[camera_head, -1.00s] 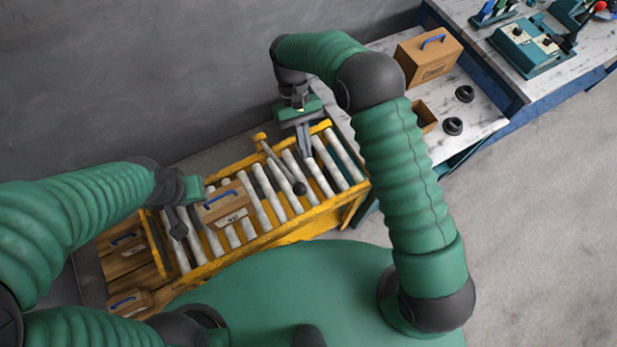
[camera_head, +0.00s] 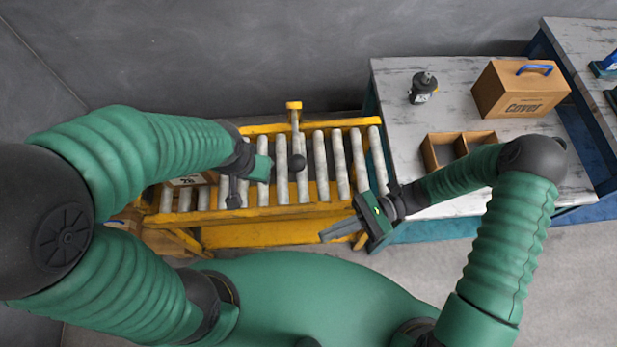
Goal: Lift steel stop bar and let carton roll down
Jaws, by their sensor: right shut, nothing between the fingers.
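The steel stop bar (camera_head: 296,138) is a grey bar with a black ball knob. It runs from a yellow post at the far rail out over the rollers of the yellow conveyor (camera_head: 260,210); its height above them is hard to judge. The carton (camera_head: 187,181) is at the conveyor's left part, mostly hidden under my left arm. My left gripper (camera_head: 234,198) is over the rollers, between carton and bar; its finger gap is unclear. My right gripper (camera_head: 328,233) is shut and empty, near the conveyor's front right corner, apart from the bar.
A marbled bench (camera_head: 395,75) at the right holds a cover box (camera_head: 515,90) with a blue handle, a divided wooden tray (camera_head: 440,153) and a dark motor part (camera_head: 424,87). A wall runs behind the conveyor. Floor is clear at the lower right.

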